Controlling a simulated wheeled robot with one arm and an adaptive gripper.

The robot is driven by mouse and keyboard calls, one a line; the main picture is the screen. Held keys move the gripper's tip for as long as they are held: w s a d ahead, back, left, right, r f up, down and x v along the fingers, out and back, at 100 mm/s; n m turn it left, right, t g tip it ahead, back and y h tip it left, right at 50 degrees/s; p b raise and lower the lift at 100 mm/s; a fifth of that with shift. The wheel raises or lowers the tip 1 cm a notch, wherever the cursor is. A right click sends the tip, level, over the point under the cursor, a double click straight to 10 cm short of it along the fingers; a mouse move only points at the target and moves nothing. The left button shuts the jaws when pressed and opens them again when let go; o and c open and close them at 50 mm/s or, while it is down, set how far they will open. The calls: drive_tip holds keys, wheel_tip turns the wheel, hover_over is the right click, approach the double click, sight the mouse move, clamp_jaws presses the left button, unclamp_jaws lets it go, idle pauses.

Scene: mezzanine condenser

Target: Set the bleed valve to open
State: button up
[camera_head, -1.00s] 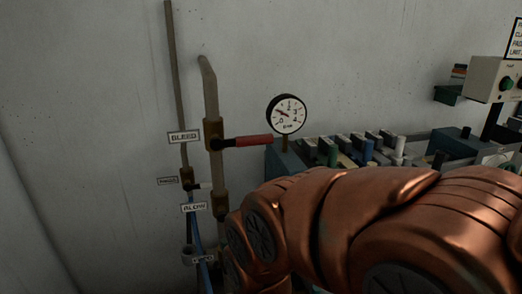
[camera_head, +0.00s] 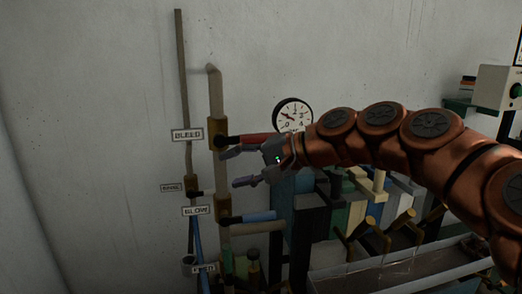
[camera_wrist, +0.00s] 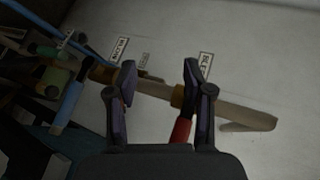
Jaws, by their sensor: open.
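The bleed valve (camera_head: 217,134) is a brass body on a vertical pipe beside the BLEED label (camera_head: 187,134). Its red lever handle (camera_head: 256,139) points right, roughly level and across the pipe. My gripper (camera_head: 239,167) is open, reaching in from the right. Its upper finger is at or just below the lever in the head view, and its lower finger is well below. In the wrist view, the red lever (camera_wrist: 181,130) shows inside the right finger, close to it; I cannot tell whether they touch.
A blue-handled valve (camera_head: 250,217) by the BLOW label (camera_head: 197,210) sits lower on the same pipe. A round gauge (camera_head: 293,113) is right of the lever. Several bottles and handled tools crowd the area below my arm. The wall at left is clear.

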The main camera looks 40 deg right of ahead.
sight(261, 139)
drive_tip(key=s+d+r+m+t+h+b, duration=0.1)
drive_tip(key=d+r+m+t, duration=0.3)
drive_tip(key=d, duration=0.8)
drive_tip(key=shift+m, duration=0.3)
drive_tip(key=x, duration=0.2)
drive_tip(key=p+x, duration=0.1)
drive_tip(key=x, duration=0.4)
drive_tip(key=shift+w+d+f+p, duration=0.15)
drive_tip(key=shift+w+d+p, duration=0.15)
drive_tip(key=shift+p, duration=0.1)
clamp_jaws()
